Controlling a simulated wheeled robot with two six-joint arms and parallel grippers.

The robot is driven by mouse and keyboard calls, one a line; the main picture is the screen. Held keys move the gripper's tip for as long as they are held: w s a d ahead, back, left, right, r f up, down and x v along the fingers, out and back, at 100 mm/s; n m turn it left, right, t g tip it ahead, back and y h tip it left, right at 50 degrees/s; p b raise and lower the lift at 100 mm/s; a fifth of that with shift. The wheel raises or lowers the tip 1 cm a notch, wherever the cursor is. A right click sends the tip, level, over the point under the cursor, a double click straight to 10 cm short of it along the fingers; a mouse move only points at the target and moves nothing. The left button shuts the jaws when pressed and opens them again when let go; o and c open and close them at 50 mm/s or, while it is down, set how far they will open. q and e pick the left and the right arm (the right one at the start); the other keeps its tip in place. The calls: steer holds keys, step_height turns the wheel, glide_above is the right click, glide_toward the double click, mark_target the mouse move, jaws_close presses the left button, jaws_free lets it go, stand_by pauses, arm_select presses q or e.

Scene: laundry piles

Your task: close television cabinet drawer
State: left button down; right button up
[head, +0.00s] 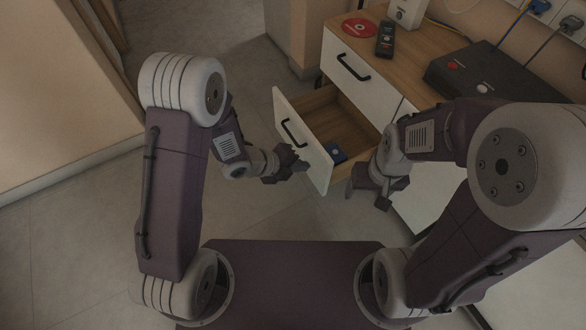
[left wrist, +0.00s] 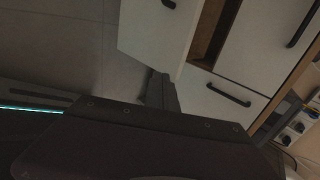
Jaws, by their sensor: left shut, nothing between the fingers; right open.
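The television cabinet (head: 441,43) stands at the upper right, with white fronts and a wooden top. One drawer (head: 305,142) with a white front and black handle (head: 294,132) is pulled out, and its wooden inside shows a small blue object (head: 336,153). In the left wrist view the white drawer front (left wrist: 155,32) sticks out above the gripper. My left gripper (head: 300,167) is shut and empty, close to the outer face of the drawer front; I cannot tell whether it touches. My right gripper (head: 376,189) is open and empty, right of the drawer.
On the cabinet top are a red disc (head: 358,27), a black remote (head: 385,39), a white device (head: 408,13) and a dark box (head: 481,73) with cables behind. A closed drawer (head: 355,69) is at the upper left of the cabinet. Tiled floor (head: 85,225) is free at the left.

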mark_target(325, 161)
arm_select(q)
steer(key=d, duration=0.1)
steer(key=w+d+f+b, duration=0.1)
steer(key=d, duration=0.1)
steer(key=w+d+f+b, duration=0.1)
steer(key=shift+w+d, duration=0.2)
steer(key=shift+w, duration=0.05)
steer(key=shift+w+d+r, duration=0.15)
steer(key=shift+w+d, duration=0.05)
steer(key=shift+d, duration=0.15)
arm_select(e)
step_height(325, 161, down, 3)
steer(key=shift+f, duration=0.1)
